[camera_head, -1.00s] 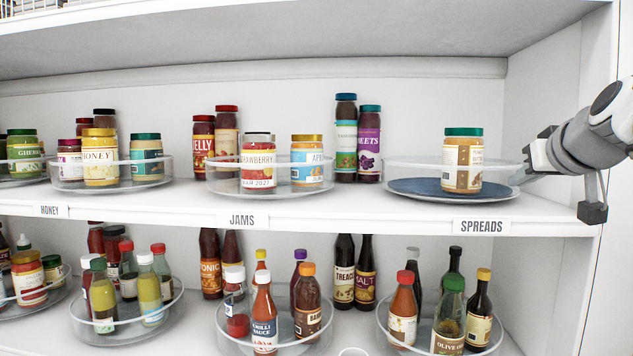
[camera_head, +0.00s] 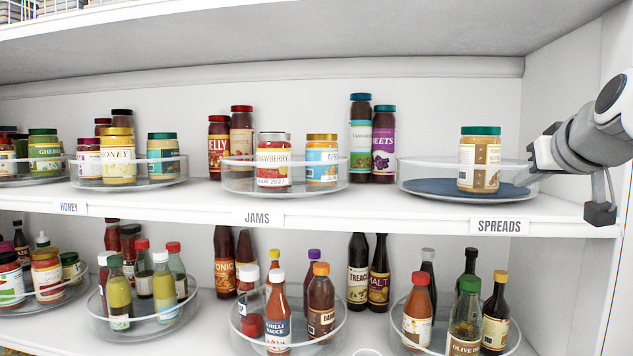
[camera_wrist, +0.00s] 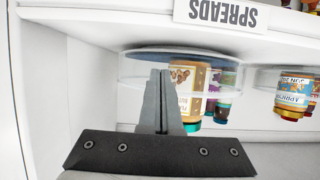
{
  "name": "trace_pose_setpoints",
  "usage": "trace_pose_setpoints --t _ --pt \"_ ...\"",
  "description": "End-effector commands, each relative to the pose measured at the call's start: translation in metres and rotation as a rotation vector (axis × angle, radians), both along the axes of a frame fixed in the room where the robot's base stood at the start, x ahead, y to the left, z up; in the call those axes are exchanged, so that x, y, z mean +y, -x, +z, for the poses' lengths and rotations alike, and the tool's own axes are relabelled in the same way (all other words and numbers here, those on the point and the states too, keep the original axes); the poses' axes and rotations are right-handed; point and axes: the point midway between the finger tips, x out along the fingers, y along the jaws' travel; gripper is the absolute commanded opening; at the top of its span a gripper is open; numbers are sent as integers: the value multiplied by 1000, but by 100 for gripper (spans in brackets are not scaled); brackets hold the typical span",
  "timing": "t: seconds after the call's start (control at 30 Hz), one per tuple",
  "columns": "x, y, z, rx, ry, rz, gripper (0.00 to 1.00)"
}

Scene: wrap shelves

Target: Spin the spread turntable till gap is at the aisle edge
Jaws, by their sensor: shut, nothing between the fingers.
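The spread turntable (camera_head: 420,187) is a clear-rimmed round tray with a dark blue floor, at the right end of the upper shelf above the SPREADS label (camera_head: 499,226). One green-lidded jar (camera_head: 480,160) stands on it, right of its middle; the visible blue floor to its left is bare. My gripper (camera_head: 535,160) is at the turntable's right side, by the rim. In the wrist view, which is upside down, my shut, empty fingers (camera_wrist: 158,90) overlap the turntable (camera_wrist: 135,52) beside the jar (camera_wrist: 187,88). Whether they touch the rim I cannot tell.
The shelf's right side wall (camera_head: 560,100) stands close to my arm. The jams turntable (camera_head: 225,178) is further left. Bottles fill turntables on the shelf below.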

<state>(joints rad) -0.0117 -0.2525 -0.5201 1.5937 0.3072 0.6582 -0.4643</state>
Motion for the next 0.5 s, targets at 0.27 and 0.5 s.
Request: trace_pose_setpoints --t 0.27,0.5 --pt "12 0 0 -2 1 -1 0" --pt "12 0 0 -1 1 -1 0"
